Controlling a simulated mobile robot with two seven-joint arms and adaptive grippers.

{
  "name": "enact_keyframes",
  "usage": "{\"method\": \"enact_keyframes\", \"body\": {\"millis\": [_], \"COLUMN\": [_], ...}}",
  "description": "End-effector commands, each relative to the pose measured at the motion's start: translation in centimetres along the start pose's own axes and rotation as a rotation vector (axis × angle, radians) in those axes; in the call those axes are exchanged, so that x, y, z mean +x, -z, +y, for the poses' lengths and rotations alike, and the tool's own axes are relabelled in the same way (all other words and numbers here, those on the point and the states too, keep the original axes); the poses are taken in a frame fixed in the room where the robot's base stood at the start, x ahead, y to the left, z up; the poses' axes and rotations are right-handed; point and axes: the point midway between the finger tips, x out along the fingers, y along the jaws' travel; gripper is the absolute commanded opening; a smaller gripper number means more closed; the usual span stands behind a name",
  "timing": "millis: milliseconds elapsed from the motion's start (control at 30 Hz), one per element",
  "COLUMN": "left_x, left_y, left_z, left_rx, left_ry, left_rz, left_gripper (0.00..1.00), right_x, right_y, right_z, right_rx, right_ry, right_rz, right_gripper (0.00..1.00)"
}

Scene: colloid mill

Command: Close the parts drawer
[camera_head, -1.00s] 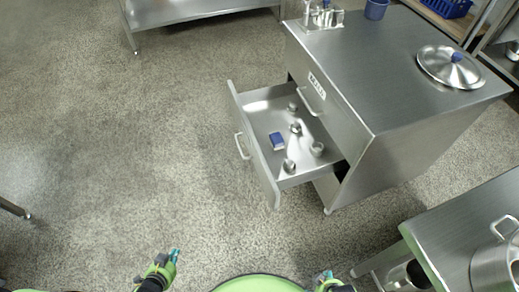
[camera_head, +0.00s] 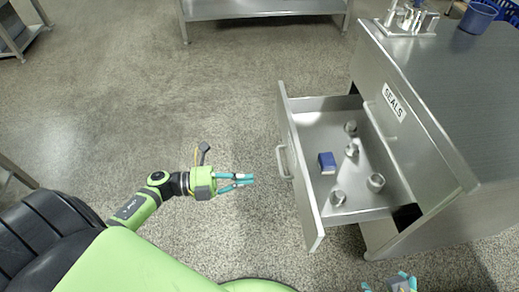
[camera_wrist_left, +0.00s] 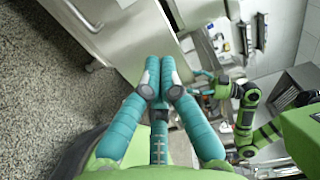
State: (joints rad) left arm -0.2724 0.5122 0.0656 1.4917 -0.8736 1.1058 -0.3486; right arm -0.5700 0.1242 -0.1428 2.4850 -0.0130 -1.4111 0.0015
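The parts drawer (camera_head: 312,214) is pulled well out of the steel cabinet. Its bar handle (camera_head: 284,163) faces left. Inside lie a blue block (camera_head: 327,163) and several small metal parts, one of them a ring (camera_head: 375,183). My left gripper (camera_head: 248,180) is left of the handle, apart from it, its teal fingers pointing at the drawer front. In the left wrist view its fingertips (camera_wrist_left: 160,85) meet with nothing between them, and a steel panel with a handle is ahead. My right gripper (camera_head: 403,284) is partly cut off at the bottom edge of the head view.
The cabinet (camera_head: 455,110) carries a SEALS label on an upper drawer with its own handle. A metal fixture (camera_head: 408,20) and a blue cup (camera_head: 477,17) stand on top. A steel table (camera_head: 262,8) is at the back. The floor left of the drawer is clear.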

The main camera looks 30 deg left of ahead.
Motion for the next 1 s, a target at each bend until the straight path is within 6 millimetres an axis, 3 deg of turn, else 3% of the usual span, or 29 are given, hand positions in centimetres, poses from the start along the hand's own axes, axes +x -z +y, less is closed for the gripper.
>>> {"method": "enact_keyframes", "body": {"millis": [300,500,700,1000], "left_x": [6.9,10.3,12.0,12.2], "left_y": [-0.1,-0.1,-0.1,-0.1], "left_z": [-0.1,-0.1,0.0,0.0], "left_rx": [-0.002,-0.002,-0.003,-0.003], "left_ry": [0.006,0.005,0.002,0.000], "left_rz": [-0.003,-0.003,-0.004,-0.004], "left_gripper": [0.00,0.00,0.00,0.00], "right_x": [0.2,0.1,-0.1,-0.2], "right_y": [2.5,4.5,5.8,6.0], "right_z": [-0.3,-0.7,-0.9,-1.0], "right_rx": [-0.010,-0.018,-0.023,-0.024], "right_ry": [0.003,0.006,0.009,0.009], "right_rz": [0.116,0.211,0.274,0.285], "right_gripper": [0.83,0.83,0.83,0.83]}}
